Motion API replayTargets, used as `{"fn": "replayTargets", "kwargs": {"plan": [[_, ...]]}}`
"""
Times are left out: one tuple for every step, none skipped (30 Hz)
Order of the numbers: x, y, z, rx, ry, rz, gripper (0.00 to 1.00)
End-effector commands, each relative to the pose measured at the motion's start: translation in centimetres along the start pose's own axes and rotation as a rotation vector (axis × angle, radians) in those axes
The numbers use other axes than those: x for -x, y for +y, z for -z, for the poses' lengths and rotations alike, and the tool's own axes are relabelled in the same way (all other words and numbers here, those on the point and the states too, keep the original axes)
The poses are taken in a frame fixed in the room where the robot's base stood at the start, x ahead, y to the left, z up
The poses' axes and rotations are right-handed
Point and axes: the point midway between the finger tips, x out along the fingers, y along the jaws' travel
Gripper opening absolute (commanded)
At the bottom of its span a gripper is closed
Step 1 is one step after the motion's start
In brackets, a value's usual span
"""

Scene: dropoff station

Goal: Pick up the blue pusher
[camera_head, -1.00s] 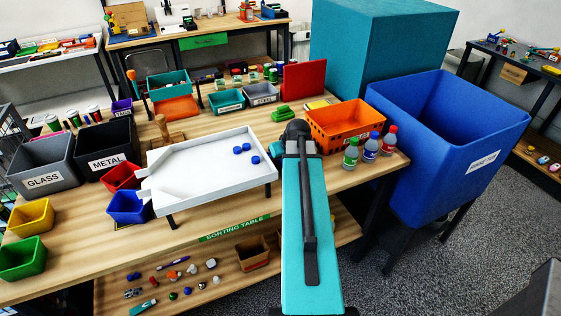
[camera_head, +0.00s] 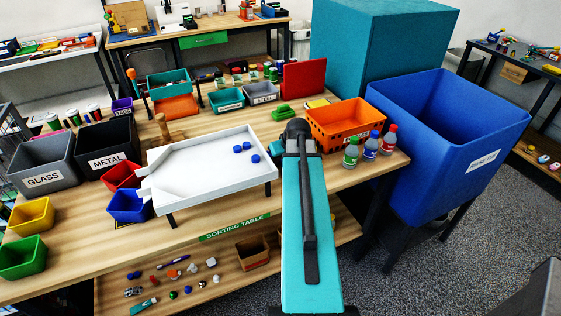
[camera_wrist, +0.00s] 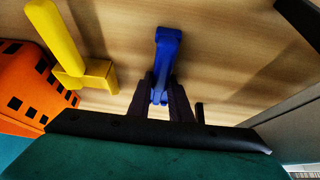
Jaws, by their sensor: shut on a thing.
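The blue pusher (camera_wrist: 167,45) shows in the wrist view, with its handle end between the two dark fingers of my gripper (camera_wrist: 160,97). The fingers are shut on it. Its upper part reaches forward over the wooden table top (camera_wrist: 215,40); I cannot tell whether it touches the table. In the head view my teal arm hides the gripper and the blue pusher.
A yellow tool (camera_wrist: 85,72) lies left of the pusher, near the orange crate (camera_head: 345,124). The white sorting tray (camera_head: 200,165) with 3 blue caps (camera_head: 247,148) is left of my arm. Several bottles (camera_head: 370,147) stand at the right table edge.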

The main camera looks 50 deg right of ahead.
Motion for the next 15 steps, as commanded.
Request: {"fn": "replayTargets", "kwargs": {"plan": [[0.01,0.0,0.01,0.0,0.0,0.0,0.0],[0.01,0.0,0.01,0.0,0.0,0.0,0.0],[0.01,0.0,0.01,0.0,0.0,0.0,0.0],[0.02,0.01,0.01,0.0,0.0,0.0,0.0],[0.03,0.01,0.02,0.0,0.0,0.0,0.0],[0.05,0.0,0.03,0.0,0.0,0.0,0.0],[0.07,0.01,0.05,0.0,0.001,0.0,0.0],[0.1,0.01,0.08,0.0,0.001,0.0,0.0],[0.17,0.01,0.11,0.0,0.001,0.0,0.0],[0.23,0.01,0.15,0.0,0.001,0.0,0.0],[0.3,0.01,0.2,0.0,0.001,0.0,0.0],[0.41,0.01,0.27,0.0,0.001,0.0,0.0],[0.5,0.01,0.33,0.0,0.001,-0.001,0.0],[0.61,0.01,0.4,0.0,0.002,-0.001,0.0],[0.79,0.01,0.5,0.0,0.002,-0.001,0.0]]}}
